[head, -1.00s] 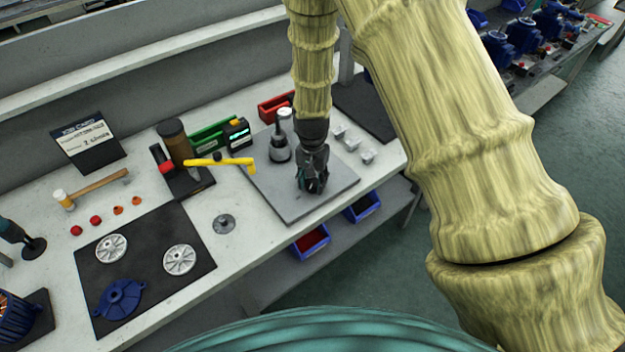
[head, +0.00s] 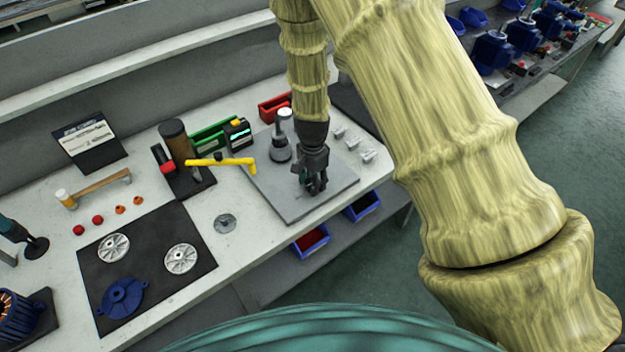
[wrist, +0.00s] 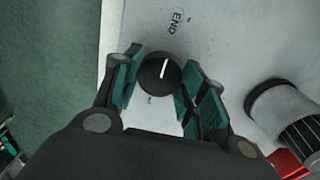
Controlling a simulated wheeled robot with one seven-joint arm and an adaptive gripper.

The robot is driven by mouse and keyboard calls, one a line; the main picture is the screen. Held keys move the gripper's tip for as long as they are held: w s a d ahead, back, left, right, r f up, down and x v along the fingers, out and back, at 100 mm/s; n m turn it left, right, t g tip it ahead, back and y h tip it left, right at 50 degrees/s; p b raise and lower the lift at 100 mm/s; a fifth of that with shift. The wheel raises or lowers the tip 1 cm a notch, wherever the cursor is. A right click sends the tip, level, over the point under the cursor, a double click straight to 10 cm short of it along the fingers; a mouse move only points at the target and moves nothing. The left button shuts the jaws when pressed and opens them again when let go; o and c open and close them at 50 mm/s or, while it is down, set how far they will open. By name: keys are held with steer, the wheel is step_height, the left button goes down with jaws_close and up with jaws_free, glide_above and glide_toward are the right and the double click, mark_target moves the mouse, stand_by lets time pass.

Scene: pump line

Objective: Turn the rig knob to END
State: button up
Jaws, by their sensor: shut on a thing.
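The rig knob (wrist: 157,74) is round and black with a white pointer line, seen in the wrist view between the fingers of my gripper (wrist: 158,92). The gripper is shut on it. The pointer faces up and slightly right in that view, roughly toward the printed END mark (wrist: 176,21). Another small mark below the knob is too small to read. In the head view my gripper (head: 314,183) points down at the grey rig plate (head: 287,205) on the bench, and the knob is hidden there by the fingers.
A grey cylinder with a white top (head: 282,140) stands on the plate behind the gripper. Several small metal parts (head: 353,143) sit to the right. Blue bins (head: 362,206) are below the bench edge.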

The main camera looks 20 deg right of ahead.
steer(key=shift+w, duration=0.1)
steer(key=o, duration=1)
steer(key=shift+d, duration=0.1)
step_height(320, 180, up, 12)
stand_by(0.7)
